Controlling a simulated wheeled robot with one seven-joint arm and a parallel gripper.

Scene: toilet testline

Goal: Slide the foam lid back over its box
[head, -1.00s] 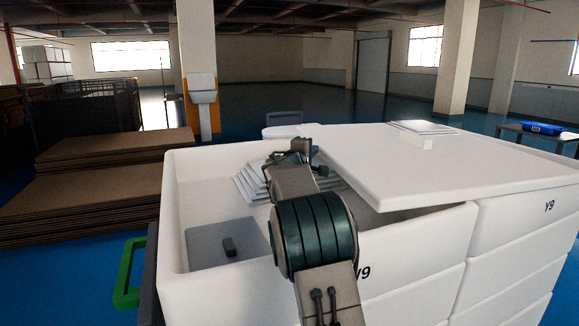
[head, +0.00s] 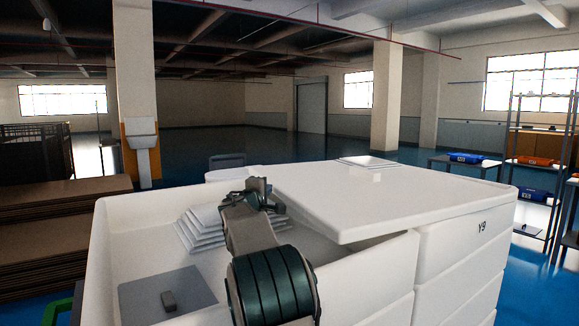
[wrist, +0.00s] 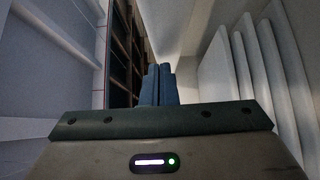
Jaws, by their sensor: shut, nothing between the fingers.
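The white foam lid (head: 400,205) lies flat in the head view, over the right part of the box and onto the neighbouring box.
The box marked Y9 (head: 460,262) adjoins on the right. Brown flat stacks (head: 40,235) stand at left, and a pillar (head: 135,90) behind. Shelves (head: 535,160) and a table with a blue bin (head: 467,158) are at right. Open blue floor lies behind.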

